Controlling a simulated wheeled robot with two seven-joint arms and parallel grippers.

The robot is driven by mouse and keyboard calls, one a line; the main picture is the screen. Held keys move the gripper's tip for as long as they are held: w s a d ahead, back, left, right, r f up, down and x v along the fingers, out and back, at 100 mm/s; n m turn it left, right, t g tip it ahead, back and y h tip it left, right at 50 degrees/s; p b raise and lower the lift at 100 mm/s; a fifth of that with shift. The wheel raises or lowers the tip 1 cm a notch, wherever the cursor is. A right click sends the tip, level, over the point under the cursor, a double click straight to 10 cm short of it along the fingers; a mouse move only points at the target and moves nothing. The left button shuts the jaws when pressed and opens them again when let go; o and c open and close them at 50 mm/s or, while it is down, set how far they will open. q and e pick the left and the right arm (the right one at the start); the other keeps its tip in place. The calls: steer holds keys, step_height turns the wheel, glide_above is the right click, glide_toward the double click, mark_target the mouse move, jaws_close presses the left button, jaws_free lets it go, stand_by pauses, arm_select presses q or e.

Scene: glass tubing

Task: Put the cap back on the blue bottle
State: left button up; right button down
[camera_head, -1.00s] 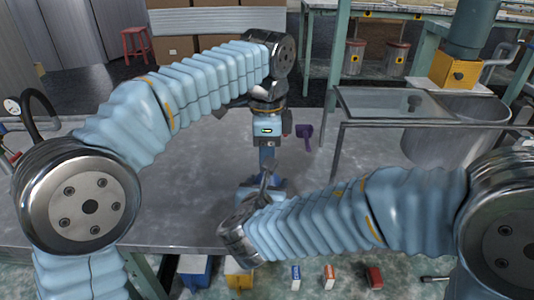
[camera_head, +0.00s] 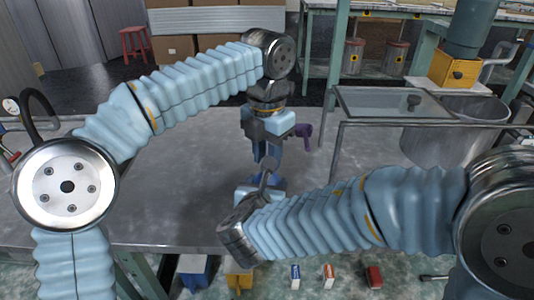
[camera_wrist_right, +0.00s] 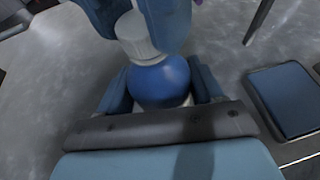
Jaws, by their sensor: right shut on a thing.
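The blue bottle (camera_wrist_right: 158,82) stands upright between the fingers of my right gripper (camera_wrist_right: 160,92), which is shut on its body. The white cap (camera_wrist_right: 136,38) is at the bottle's top, in line with the neck; I cannot tell whether it is fully seated. In the right wrist view, the fingers of my left gripper (camera_wrist_right: 136,12) come down on both sides of the cap and look closed against it. In the head view, my left gripper (camera_head: 267,150) points down directly above my right gripper (camera_head: 262,180), and the bottle is mostly hidden by them.
A purple object (camera_head: 302,131) is on the grey table (camera_head: 180,195) just right of my left gripper. A glass-topped stand (camera_head: 395,103) and a metal vessel (camera_head: 455,140) are at the right. Small boxes (camera_head: 328,275) lie beyond the table's near edge. The table's left part is clear.

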arm_select(q)
steer(key=o, duration=1)
steer(key=shift+r, duration=0.1)
steer(key=shift+r, duration=2.2)
steer(key=shift+c, duration=0.2)
